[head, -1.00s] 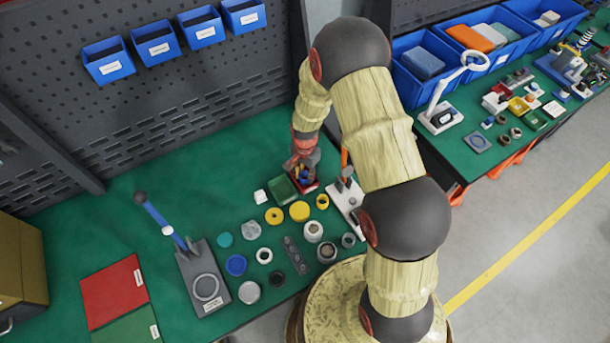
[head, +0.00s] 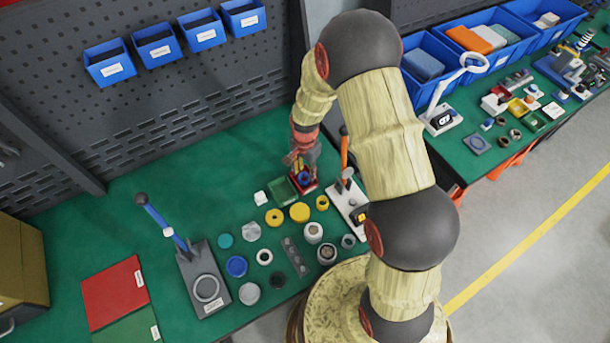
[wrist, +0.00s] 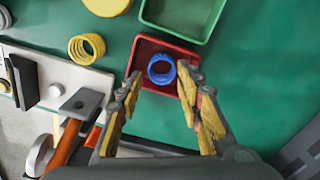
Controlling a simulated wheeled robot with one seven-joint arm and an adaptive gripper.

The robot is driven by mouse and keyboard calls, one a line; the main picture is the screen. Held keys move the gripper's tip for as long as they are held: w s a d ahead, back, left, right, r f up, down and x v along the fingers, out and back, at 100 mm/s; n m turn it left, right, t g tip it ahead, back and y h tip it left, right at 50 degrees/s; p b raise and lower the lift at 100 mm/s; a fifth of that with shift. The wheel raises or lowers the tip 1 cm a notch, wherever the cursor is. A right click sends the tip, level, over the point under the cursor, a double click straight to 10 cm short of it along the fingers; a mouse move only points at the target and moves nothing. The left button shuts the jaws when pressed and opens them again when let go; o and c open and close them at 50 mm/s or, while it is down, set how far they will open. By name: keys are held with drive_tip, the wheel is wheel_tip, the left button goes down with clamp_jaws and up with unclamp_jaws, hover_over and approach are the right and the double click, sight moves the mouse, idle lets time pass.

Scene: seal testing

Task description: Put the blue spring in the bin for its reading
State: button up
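The blue spring (wrist: 162,69) lies in the red bin (wrist: 143,46), apart from the fingers. It also shows as a small blue ring (head: 304,177) in the head view, inside the red bin (head: 310,189). My gripper (wrist: 160,78) is open and empty above the bin, its yellow-padded fingers spread on either side of the spring in the wrist view. In the head view my gripper (head: 300,161) is just above the bin. A green bin (wrist: 174,16) stands beside the red one.
A white-based tester (head: 346,200) with an orange lever (head: 345,152) stands close to the right of the red bin. A yellow spring (wrist: 87,48) is near it. Several rings and caps cover the table in front.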

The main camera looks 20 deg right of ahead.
drive_tip(key=s+r+n+t, duration=0.1)
drive_tip(key=s+r+n, duration=0.25)
drive_tip(key=r, duration=1.15)
drive_tip(key=s+r+n+t, duration=0.2)
drive_tip(key=s+r, duration=0.2)
drive_tip(key=r, duration=1.1)
drive_tip(key=s+r+n+t, duration=0.1)
drive_tip(key=s+r+n, duration=0.2)
drive_tip(key=s+r, duration=0.2)
drive_tip(key=s+r+n+t, duration=0.1)
drive_tip(key=s+r+n, duration=0.2)
drive_tip(key=s, duration=0.8)
wheel_tip(320, 180, up, 2)
drive_tip(key=shift+s+a+r+t+p, duration=0.15)
drive_tip(key=shift+a+r+t+p, duration=0.1)
drive_tip(key=shift+t+p, duration=0.1)
wheel_tip(320, 180, down, 8)
drive_tip(key=b, duration=0.7)
drive_tip(key=shift+r, duration=0.25)
